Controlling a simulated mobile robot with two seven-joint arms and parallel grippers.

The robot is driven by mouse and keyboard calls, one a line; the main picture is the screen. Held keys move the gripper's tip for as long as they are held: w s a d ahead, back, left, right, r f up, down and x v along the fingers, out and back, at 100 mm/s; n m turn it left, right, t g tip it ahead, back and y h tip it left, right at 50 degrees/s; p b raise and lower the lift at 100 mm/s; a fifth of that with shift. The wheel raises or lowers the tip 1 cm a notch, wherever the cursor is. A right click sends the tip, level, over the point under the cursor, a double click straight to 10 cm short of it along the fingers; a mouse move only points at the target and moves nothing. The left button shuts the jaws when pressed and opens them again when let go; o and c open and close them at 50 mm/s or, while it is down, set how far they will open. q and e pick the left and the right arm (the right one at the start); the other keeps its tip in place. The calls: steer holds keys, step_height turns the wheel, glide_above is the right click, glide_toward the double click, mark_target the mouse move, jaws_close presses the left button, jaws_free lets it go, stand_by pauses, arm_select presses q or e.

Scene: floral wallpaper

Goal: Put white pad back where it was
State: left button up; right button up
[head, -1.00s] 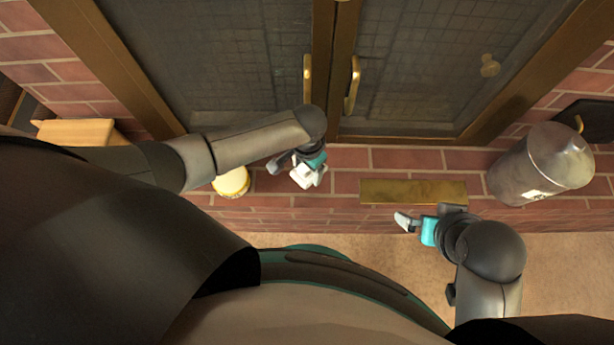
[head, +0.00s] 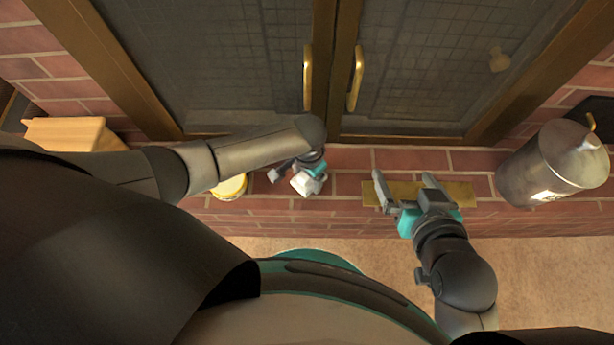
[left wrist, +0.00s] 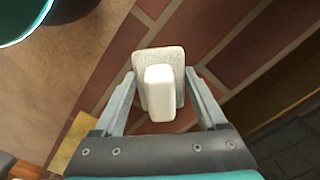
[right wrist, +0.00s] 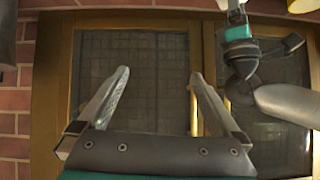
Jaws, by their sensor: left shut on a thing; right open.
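The white pad (left wrist: 162,95) is a pale block with a flat square back and a raised bar. In the left wrist view it sits between the fingers of my left gripper (left wrist: 161,78), which is shut on it. In the head view the pad (head: 308,184) is held over the brick surface, in front of the cabinet doors. My right gripper (head: 405,181) is open and empty, to the right of the pad, over a brass plate (head: 462,194). Its two spread fingers also show in the right wrist view (right wrist: 158,76), facing the dark doors.
Two dark-panelled doors (head: 230,60) with brass handles (head: 355,80) stand beyond the brick ledge. A lidded metal canister (head: 545,175) is at the right. A round yellow-rimmed item (head: 230,187) lies by my left forearm, and a wooden block (head: 75,134) is at far left.

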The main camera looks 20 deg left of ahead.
arm_select(q)
steer(key=shift+w+f, duration=0.15)
steer(key=shift+f, duration=0.1)
steer(key=shift+b, duration=0.3)
arm_select(e)
steer(key=shift+w+a+r+t+y, duration=0.15)
steer(key=shift+a+t+y, duration=0.05)
steer(key=shift+a+t, duration=0.25)
steer(key=shift+w+a+r+t+y, duration=0.1)
steer(key=shift+w+a+t+y, duration=0.1)
steer(key=shift+a+t, duration=0.2)
arm_select(q)
steer(key=shift+f, duration=0.1)
steer(key=shift+f, duration=0.15)
steer(key=o, duration=1.2)
steer(key=shift+o, duration=0.2)
arm_select(e)
steer(key=shift+a+r, duration=0.1)
steer(key=shift+a, duration=0.05)
